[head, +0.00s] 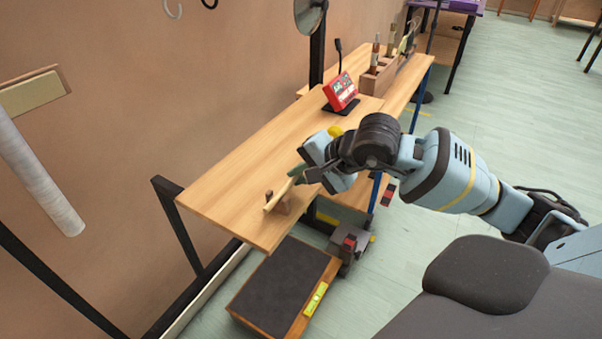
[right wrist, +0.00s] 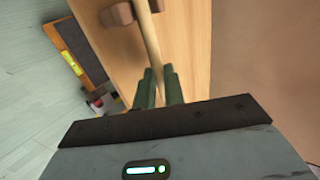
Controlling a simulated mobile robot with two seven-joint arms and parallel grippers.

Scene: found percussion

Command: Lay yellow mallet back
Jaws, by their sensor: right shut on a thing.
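The yellow mallet has a round yellow head (head: 335,130) showing just behind my right gripper (head: 300,174) in the head view. Its pale wooden handle (head: 277,195) slants down from the fingers toward the near end of the wooden table. My right gripper is shut on this handle, which also runs up between the green fingers in the right wrist view (right wrist: 149,45). A small brown wooden rest (head: 283,205) stands under the handle's far end. The handle lies at the rest's notch; I cannot tell whether it touches. My left gripper is out of view.
The wooden table (head: 225,185) is mostly clear along its left side. A red device (head: 341,91) and a wooden rack (head: 383,76) stand farther back. A low dark-topped platform (head: 283,280) is on the floor below. The wall runs along the left.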

